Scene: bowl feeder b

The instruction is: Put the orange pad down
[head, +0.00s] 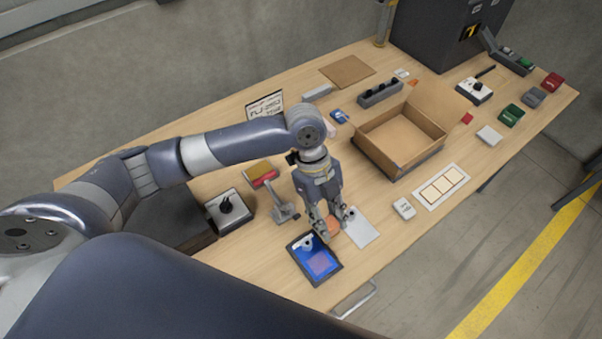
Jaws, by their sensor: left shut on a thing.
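My left gripper (335,230) points down near the front edge of the table, in the middle of the head view. It is shut on the orange pad (333,223), which shows only in part between the fingers. The pad is just above or at the table, between a dark tablet with a blue screen (314,259) and a white sheet (361,228). I cannot tell whether the pad touches the surface below it. My right gripper is not in view.
An open cardboard box (404,137) stands to the right of the arm. A joystick box (229,209) stands to the left. Bare wood (393,248) lies right of the sheet.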

